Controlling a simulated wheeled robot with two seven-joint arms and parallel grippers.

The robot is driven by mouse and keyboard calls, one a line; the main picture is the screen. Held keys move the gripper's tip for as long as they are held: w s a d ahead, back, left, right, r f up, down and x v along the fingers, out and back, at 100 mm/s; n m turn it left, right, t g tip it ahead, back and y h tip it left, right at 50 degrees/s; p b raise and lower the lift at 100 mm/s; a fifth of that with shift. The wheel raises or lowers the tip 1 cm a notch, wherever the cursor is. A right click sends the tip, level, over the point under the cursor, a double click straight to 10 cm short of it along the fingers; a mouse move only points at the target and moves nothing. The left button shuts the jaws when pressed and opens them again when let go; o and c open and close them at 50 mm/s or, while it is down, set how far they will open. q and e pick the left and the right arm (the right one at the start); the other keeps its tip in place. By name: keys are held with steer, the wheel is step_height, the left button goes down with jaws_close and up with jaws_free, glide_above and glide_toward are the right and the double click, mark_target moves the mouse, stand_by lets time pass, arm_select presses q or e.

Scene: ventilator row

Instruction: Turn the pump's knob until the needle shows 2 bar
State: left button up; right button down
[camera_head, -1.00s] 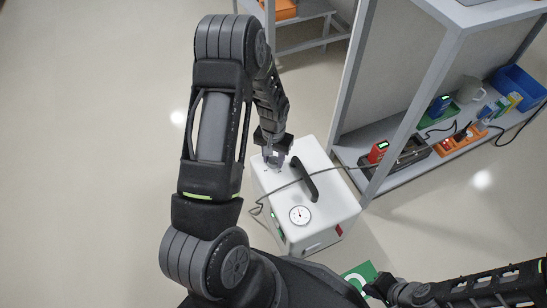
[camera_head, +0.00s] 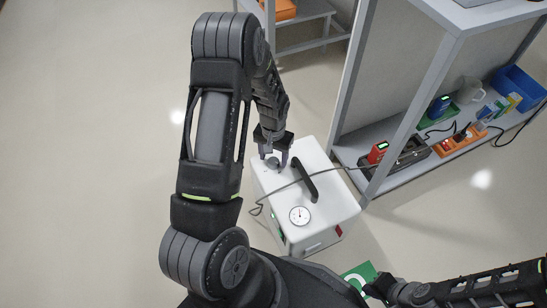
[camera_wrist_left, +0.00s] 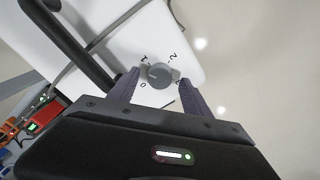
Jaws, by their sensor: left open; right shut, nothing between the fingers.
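The pump is a white box (camera_head: 328,215) on the floor with a black carrying handle (camera_head: 304,179). Its round white gauge (camera_head: 300,215) has a thin dark needle pointing roughly upward; the numbers are too small to read. The grey knob (camera_wrist_left: 159,75) shows in the left wrist view on the pump's white top, with printed marks 0, 1 and 2 around it. My left gripper (camera_head: 272,167) is open over the knob, its fingers apart on either side; I cannot tell whether they touch it. My right gripper (camera_head: 372,289) is shut and empty at the lower right.
A grey cable (camera_head: 285,186) runs across the pump's top. A grey shelf rack (camera_head: 352,95) stands right of the pump, holding a red device (camera_head: 377,152), an orange power strip (camera_head: 459,140) and a blue bin (camera_head: 520,86). The floor on the left is clear.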

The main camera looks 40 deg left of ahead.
mark_target(273, 161)
arm_select(q)
step_height(273, 161, up, 7)
steer(key=shift+f+p, duration=0.2)
steer(key=shift+p, duration=0.7)
